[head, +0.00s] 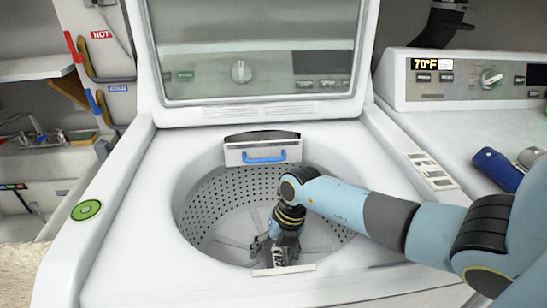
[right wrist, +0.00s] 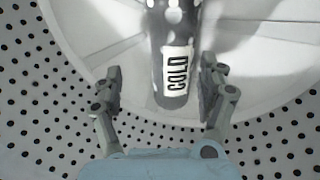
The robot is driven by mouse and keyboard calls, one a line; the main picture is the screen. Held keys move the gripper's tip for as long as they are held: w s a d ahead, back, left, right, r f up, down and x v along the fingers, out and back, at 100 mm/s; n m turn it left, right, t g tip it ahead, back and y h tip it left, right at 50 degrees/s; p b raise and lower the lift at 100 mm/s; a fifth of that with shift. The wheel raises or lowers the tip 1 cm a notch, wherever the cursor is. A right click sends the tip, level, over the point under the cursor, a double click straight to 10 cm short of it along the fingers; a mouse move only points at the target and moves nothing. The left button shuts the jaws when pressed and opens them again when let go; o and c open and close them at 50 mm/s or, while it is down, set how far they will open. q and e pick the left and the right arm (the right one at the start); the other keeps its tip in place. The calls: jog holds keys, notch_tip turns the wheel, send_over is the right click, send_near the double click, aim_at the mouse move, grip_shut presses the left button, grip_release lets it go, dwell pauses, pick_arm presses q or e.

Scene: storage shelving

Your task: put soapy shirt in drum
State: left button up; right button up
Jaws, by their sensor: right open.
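The drum (head: 205,210) is the perforated tub of the open washing machine; its dotted wall also shows in the right wrist view (right wrist: 40,95). My right gripper (head: 277,248) reaches down into the drum, near its front rim. In the right wrist view, my right gripper (right wrist: 160,70) is open, with one finger on each side of a dark, white-spotted cylinder (right wrist: 175,60) labelled COLD. Gaps show between the fingers and the cylinder. I cannot make out a shirt in either view. My left gripper is not in view.
The washer lid (head: 250,50) stands open at the back. A drawer with a blue handle (head: 264,155) is at the drum's back rim. A green round button (head: 86,210) is on the left. A second machine (head: 455,120) with a dark blue object (head: 497,168) stands right.

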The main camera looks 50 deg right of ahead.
jog(key=shift+s+a+f, duration=0.15)
jog(key=shift+s, duration=0.15)
jog(key=shift+w+r+p, duration=0.1)
jog(key=shift+r+p, duration=0.25)
jog(key=shift+p, duration=0.05)
jog(key=p+v, duration=0.1)
jog(key=v, duration=1.1)
jog(key=shift+r+p, duration=0.3)
jog(key=shift+p, duration=0.1)
jog(key=shift+w, duration=0.2)
